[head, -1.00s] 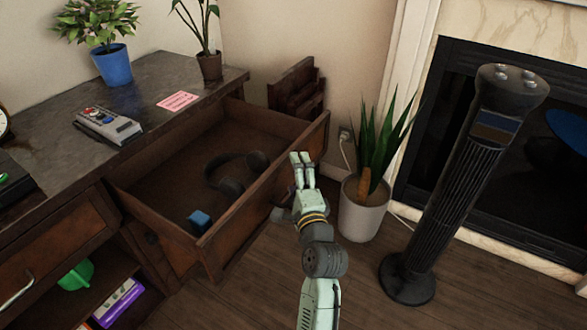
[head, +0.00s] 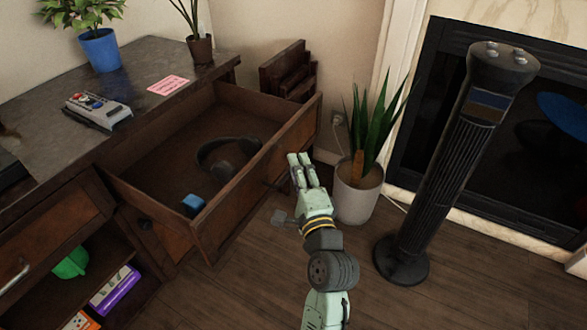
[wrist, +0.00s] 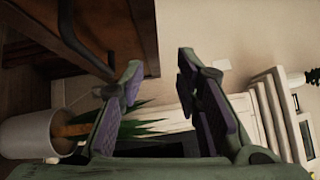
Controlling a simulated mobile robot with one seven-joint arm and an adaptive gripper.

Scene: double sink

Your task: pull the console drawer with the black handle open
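The console drawer (head: 215,240) with the black handle stands pulled well out of the dark wooden console (head: 40,150). Headphones (head: 228,155) and a small blue box (head: 194,205) lie inside it. The dark curved handle (wrist: 75,40) shows at the upper left in the wrist view, on the drawer front. My gripper (head: 300,160) is in front of the drawer front, near its right part. In the wrist view the fingers (wrist: 160,80) are spread apart with nothing between them. The handle lies beside the left finger, outside the gap; I cannot tell if they touch.
A potted plant (head: 358,190) stands just right of my gripper, and a black tower fan (head: 440,160) farther right before the fireplace. A second drawer with a silver handle (head: 14,278) is at the left. Bare wooden floor (head: 270,290) lies in front.

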